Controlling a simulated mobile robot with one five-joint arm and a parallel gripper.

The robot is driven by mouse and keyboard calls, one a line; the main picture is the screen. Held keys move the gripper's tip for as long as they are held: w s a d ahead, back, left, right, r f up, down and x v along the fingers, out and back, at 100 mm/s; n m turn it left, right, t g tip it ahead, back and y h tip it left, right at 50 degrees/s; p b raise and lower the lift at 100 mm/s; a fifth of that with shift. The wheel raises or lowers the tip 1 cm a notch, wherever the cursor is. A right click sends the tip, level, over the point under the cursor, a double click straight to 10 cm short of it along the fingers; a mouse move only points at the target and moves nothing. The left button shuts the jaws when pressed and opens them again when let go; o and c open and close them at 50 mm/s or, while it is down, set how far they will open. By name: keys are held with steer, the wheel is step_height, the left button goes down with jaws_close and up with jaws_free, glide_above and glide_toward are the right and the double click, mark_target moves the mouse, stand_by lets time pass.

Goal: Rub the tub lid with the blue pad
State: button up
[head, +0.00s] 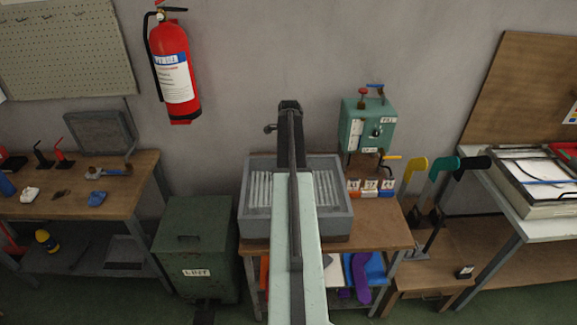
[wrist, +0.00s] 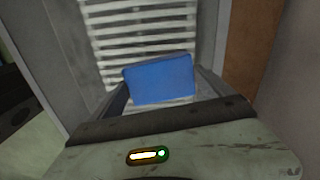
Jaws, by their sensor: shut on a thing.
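The blue pad (wrist: 159,80) is between the two fingers of my gripper (wrist: 163,88) in the wrist view, and the gripper is shut on it. Behind the pad is a pale ribbed surface (wrist: 135,42), framed by grey walls. I cannot tell whether the pad touches the ribs. In the head view the grey tub (head: 246,222) stands on a wooden bench, with the ribbed surface (head: 258,188) showing on both sides of my arm. My arm covers the tub's middle. The pad cannot be made out in the head view.
A teal box (head: 352,125) with handles is on the wall at the back right, above small labelled containers (head: 370,188). A dark green bin (head: 190,250) stands left of the bench. A red extinguisher (head: 174,75) hangs at the upper left. Coloured handles (head: 440,167) rise at the right.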

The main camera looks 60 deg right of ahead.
steer(key=shift+r+p, duration=2.8)
steer(key=shift+r, duration=0.15)
step_height(320, 180, up, 3)
steer(key=p, duration=0.3)
